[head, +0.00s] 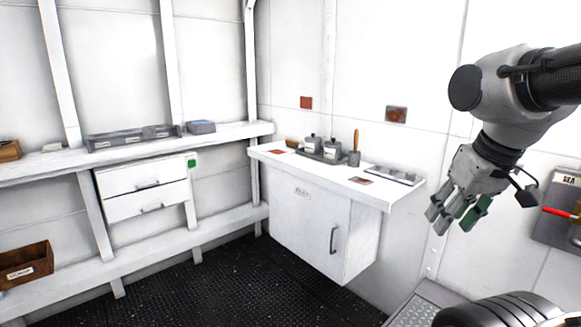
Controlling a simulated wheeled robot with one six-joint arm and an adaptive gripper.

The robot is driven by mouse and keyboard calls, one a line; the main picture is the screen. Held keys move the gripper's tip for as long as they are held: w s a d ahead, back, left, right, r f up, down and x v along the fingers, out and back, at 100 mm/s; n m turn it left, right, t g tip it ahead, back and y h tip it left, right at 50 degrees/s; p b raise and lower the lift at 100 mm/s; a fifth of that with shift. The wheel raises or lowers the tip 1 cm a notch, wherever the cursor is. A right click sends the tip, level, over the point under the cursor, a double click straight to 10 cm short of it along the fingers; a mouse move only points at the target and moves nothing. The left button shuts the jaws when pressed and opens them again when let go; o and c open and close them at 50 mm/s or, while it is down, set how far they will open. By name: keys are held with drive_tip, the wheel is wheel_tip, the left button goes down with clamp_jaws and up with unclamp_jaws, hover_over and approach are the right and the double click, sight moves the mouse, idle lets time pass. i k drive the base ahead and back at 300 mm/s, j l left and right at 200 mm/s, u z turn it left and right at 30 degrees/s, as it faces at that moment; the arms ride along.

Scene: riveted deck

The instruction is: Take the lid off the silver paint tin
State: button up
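Two small grey pots with knobbed lids, one on the left (311,144) and one on the right (331,149), stand upright on a dark tray (318,156) on the white counter. Both look lidded. They are small in the head view, and I cannot tell which, if either, is the silver paint tin. My gripper (456,214) hangs in the air at the right, well apart from the pots and nearer to me. Its fingers point down and are spread, with green on one of them. Nothing shows between them.
A small grey cup (354,158) with a brown-handled tool stands right of the tray. A flat tray (392,176) lies at the counter's right end. The white cabinet (310,229) is below. A long shelf (60,162) runs along the left wall. The dark floor before the cabinet is clear.

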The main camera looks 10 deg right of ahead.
sight(333, 142)
drive_tip(key=i+j+z, duration=0.65)
drive_tip(key=i+j, duration=0.5)
drive_tip(key=j, duration=0.15)
drive_tip(key=i+j+z, duration=0.1)
drive_tip(key=i+j, duration=0.15)
drive_tip(key=i+j+z, duration=0.15)
drive_tip(key=i+j, duration=0.15)
drive_tip(key=i+j+z, duration=0.1)
drive_tip(key=j, duration=0.35)
drive_tip(key=i+j+z, duration=0.1)
drive_tip(key=i+j, duration=0.25)
drive_tip(key=i+j+z, duration=0.15)
drive_tip(key=j, duration=0.25)
drive_tip(key=i+j+z, duration=0.1)
drive_tip(key=i+j, duration=0.15)
drive_tip(key=j, duration=0.2)
drive_tip(key=i+j, duration=0.25)
